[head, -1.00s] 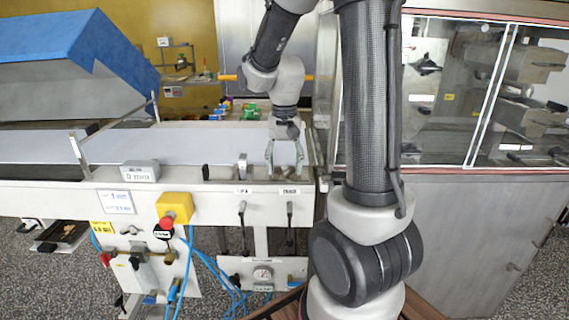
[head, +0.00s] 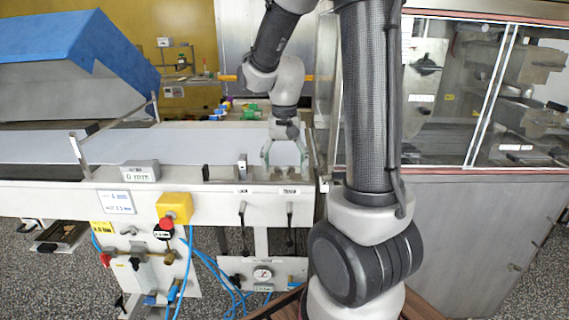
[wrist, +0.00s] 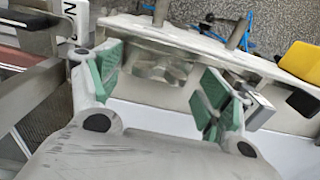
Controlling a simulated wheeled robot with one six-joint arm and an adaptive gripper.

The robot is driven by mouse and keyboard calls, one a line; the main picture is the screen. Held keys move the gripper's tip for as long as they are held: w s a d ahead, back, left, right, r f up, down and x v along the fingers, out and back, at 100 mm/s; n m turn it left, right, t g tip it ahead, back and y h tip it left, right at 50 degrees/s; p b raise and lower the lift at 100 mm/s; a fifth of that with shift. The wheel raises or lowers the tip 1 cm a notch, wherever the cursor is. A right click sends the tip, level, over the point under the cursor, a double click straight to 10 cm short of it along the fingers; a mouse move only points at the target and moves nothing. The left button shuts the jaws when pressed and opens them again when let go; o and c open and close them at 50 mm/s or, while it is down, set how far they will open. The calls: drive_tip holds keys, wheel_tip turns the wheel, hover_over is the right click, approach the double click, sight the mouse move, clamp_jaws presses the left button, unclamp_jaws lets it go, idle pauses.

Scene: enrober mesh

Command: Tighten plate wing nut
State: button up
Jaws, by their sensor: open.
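My gripper (head: 284,158) is open above the right end of the white conveyor frame. In the wrist view its two green-padded fingers (wrist: 160,84) stand wide apart. Between and beyond them is a dull metallic winged shape (wrist: 158,68) against the pale frame, which looks like the wing nut. Neither finger appears to touch it. Its exact outline is blurred, and I cannot make it out in the head view, where the gripper is in front of that area.
A small upright metal block (head: 242,166) stands on the frame left of the gripper. Further left are a grey "0 mm" box (head: 140,171) and a yellow box with a red button (head: 174,207). Two levers (head: 289,213) hang below. A glass-fronted cabinet (head: 470,95) is to the right.

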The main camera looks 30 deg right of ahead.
wheel_tip(320, 180, up, 12)
idle(0.5)
idle(0.4)
drive_tip(key=s+a+n+t, duration=0.3)
drive_tip(key=s+n, duration=0.4)
drive_tip(key=s, duration=0.9)
drive_tip(key=shift+s+t, duration=0.3)
drive_tip(key=shift+t, duration=0.4)
